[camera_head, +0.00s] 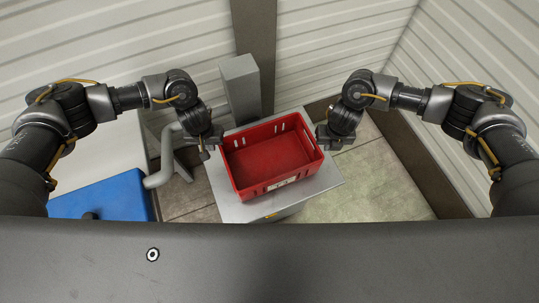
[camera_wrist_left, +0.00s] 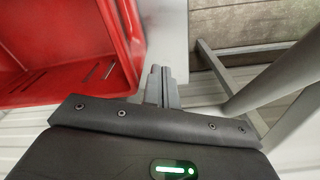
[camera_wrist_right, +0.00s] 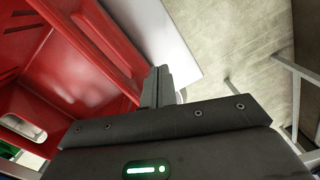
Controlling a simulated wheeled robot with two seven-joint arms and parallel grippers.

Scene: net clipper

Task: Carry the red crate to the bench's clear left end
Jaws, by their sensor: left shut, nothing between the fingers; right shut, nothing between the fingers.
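The red crate (camera_head: 268,185) sits on a grey metal top (camera_head: 327,181); its inside looks empty. My left gripper (camera_head: 204,152) is at the crate's left side, with its fingers shut and empty. The left wrist view shows the closed fingers (camera_wrist_left: 162,85) just outside the crate's red wall (camera_wrist_left: 128,45). My right gripper (camera_head: 322,145) is at the crate's right side, also shut and empty. In the right wrist view its closed fingers (camera_wrist_right: 157,84) are close beside the crate (camera_wrist_right: 80,50). I cannot tell whether either gripper touches the crate.
A grey post (camera_head: 240,88) stands behind the metal top. Light grey pipes (camera_head: 160,173) run at its left. A blue surface (camera_head: 118,197) lies further left, beside a pale panel (camera_head: 107,150). Ribbed walls close off the back and right. Floor (camera_head: 376,188) shows at the right.

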